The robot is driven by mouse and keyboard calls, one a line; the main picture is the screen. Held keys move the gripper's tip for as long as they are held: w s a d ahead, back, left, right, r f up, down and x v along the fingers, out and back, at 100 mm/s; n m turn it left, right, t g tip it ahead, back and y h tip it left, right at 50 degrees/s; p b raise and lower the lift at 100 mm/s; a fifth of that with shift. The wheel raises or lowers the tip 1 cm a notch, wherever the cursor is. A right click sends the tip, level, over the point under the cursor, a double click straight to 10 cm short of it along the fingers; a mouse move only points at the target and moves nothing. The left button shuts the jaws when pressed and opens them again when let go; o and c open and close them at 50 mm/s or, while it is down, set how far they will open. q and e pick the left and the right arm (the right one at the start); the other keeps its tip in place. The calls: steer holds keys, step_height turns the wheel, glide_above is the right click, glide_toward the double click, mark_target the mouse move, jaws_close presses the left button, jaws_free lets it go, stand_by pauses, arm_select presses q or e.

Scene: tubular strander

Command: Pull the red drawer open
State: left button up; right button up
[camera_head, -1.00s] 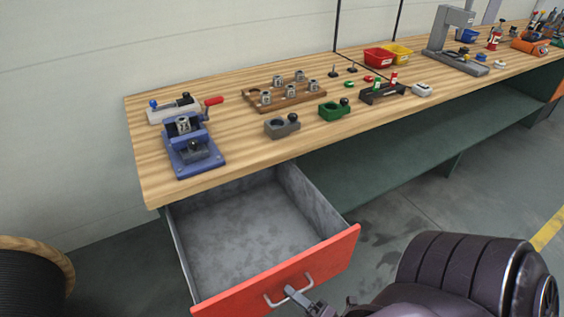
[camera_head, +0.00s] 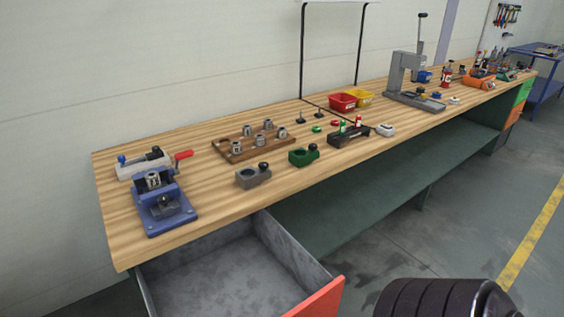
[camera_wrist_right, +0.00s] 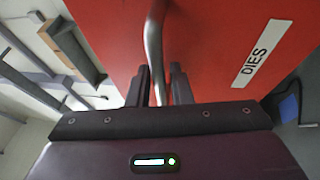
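The red drawer (camera_head: 322,300) stands well open under the left end of the bench. Its grey inside (camera_head: 225,275) is empty where it shows, and the bottom edge of the head view cuts off most of its red front. In the right wrist view the red front (camera_wrist_right: 110,35) carries a "DIES" label (camera_wrist_right: 262,52) and a metal bar handle (camera_wrist_right: 154,45). My right gripper (camera_wrist_right: 160,88) has one finger on each side of the handle, close against it, and looks shut on it. My left gripper is in neither current view.
The wooden bench top (camera_head: 215,195) holds a blue fixture (camera_head: 163,205), a wooden rack (camera_head: 250,145) of metal parts, a green block (camera_head: 303,156) and red and yellow bins (camera_head: 343,102). Open floor (camera_head: 440,235) lies to the right of the drawer.

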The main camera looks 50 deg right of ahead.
steer(key=b+v, duration=0.2)
steer(key=v, duration=0.5)
steer(key=shift+s, duration=0.35)
steer(key=shift+d+f, duration=0.1)
